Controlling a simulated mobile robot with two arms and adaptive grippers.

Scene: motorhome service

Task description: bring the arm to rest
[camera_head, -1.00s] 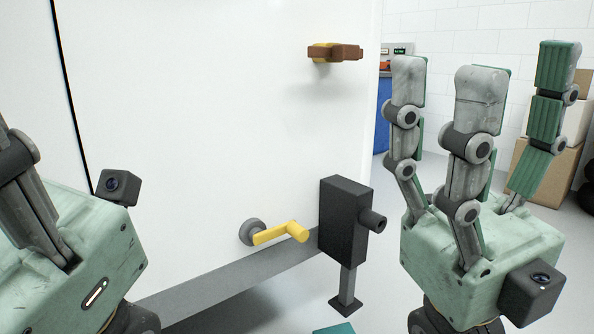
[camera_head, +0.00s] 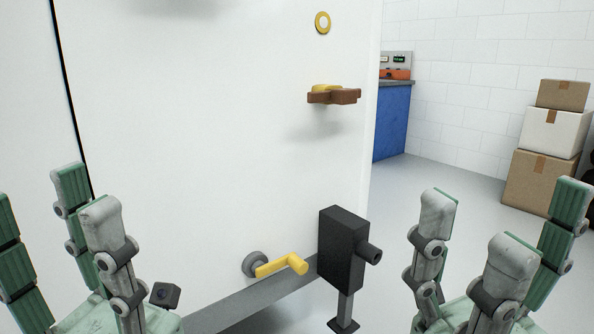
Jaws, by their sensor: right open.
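My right gripper (camera_head: 503,225) is at the lower right in the head view. Its grey and green fingers point up and stand spread apart, with nothing between them. My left gripper (camera_head: 65,205) is at the lower left, with its fingers also up and spread and nothing seen between them. Both palms are partly cut off by the bottom edge. Neither gripper touches anything that I can see.
A white wall panel (camera_head: 200,130) carries a yellow lever (camera_head: 283,266), a brown and yellow fitting (camera_head: 334,96) and a yellow ring (camera_head: 322,22). A black box on a post (camera_head: 342,248) stands between my grippers. Cardboard boxes (camera_head: 540,182) and a blue cabinet (camera_head: 391,122) stand behind.

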